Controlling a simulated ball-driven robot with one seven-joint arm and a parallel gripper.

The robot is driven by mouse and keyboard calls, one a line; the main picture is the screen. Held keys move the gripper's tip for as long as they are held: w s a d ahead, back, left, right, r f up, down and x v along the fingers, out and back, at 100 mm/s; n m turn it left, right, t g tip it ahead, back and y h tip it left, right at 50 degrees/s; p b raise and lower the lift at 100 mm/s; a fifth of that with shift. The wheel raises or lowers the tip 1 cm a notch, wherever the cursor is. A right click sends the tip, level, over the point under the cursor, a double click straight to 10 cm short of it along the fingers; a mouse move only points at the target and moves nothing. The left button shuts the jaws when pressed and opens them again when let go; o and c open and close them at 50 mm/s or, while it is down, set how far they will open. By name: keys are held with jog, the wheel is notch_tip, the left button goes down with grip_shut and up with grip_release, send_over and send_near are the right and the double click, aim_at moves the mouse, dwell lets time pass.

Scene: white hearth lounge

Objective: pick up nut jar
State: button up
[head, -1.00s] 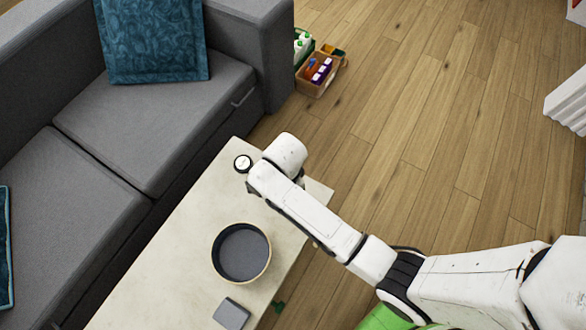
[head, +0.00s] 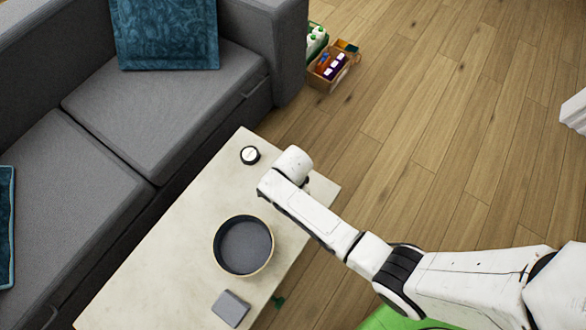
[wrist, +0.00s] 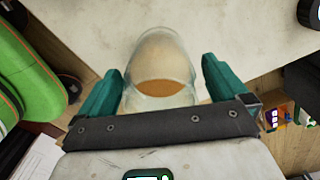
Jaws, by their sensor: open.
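A clear rounded glass jar with brown contents, which looks like the nut jar (wrist: 160,62), stands on the pale table in the wrist view. My gripper (wrist: 162,68) is open, with one teal finger on each side of the jar. The jar's lower part sits between the fingers, close to the dark palm edge. I cannot tell whether either finger touches it. In the head view my wrist hangs over the table's far right end and hides both the fingers and the jar.
On the table (head: 165,255) are a round black-and-white item (head: 250,155), a dark bowl (head: 243,246) and a grey square (head: 231,309). A grey sofa (head: 170,95) runs along the left.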

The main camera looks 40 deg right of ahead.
jog(key=shift+c, duration=0.3)
jog(key=c, duration=1.1)
jog(key=shift+r, duration=0.15)
jog(key=shift+r, duration=0.55)
jog(key=s+r+p, duration=0.1)
jog(key=s+r, duration=0.3)
jog(key=s+a+r+p, duration=0.1)
jog(key=s+r, duration=0.2)
jog(key=s, duration=0.2)
jog(key=s+a+r+p, duration=0.1)
jog(key=s+r+p, duration=0.1)
jog(key=s+r, duration=0.2)
jog(key=shift+s+r, duration=0.35)
jog(key=shift+s, duration=0.05)
